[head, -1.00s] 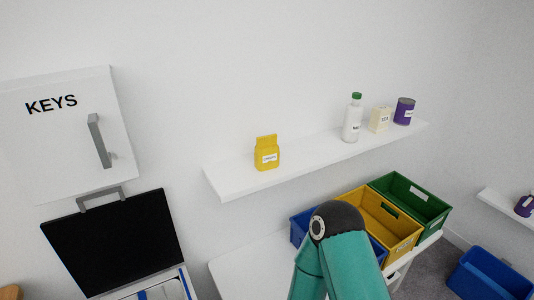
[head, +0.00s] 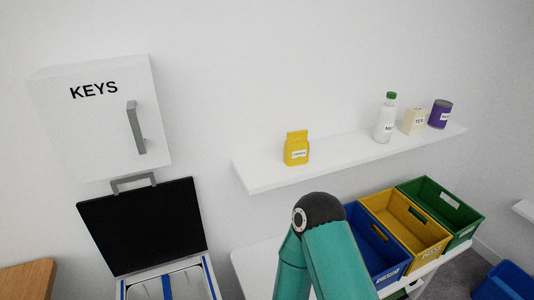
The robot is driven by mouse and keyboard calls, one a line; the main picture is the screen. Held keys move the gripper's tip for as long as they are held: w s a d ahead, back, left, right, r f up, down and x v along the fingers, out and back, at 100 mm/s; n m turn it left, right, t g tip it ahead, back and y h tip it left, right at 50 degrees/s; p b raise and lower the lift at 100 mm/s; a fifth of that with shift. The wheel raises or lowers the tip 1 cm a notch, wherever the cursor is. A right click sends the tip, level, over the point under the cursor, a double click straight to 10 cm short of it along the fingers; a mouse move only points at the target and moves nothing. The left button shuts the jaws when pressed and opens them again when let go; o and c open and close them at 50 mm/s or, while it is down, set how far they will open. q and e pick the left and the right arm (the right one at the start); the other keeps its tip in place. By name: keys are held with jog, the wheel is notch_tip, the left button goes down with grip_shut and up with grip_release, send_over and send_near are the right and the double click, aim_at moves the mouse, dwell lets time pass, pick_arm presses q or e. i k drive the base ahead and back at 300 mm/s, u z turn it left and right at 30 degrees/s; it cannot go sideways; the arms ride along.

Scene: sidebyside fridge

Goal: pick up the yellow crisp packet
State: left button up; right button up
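One of my teal arms with a dark joint cap rises from the bottom centre, below the shelf and apart from the packet. Neither of my grippers shows in the head view.
On the shelf to the right stand a white bottle with a green cap (head: 385,121), a cream tea box (head: 415,121) and a purple can (head: 440,114). Below are blue (head: 390,273), yellow (head: 413,250) and green (head: 454,229) crates. A KEYS cabinet (head: 92,125) hangs left, above an open black lid (head: 142,226).

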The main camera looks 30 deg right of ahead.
aim_at(296, 149)
jog(key=z, duration=1.45)
jog(key=i, duration=0.1)
jog(key=u, duration=2.6)
jog(key=k, duration=1.6)
jog(key=z, duration=1.05)
jog(key=i, duration=0.9)
jog(key=z, duration=0.05)
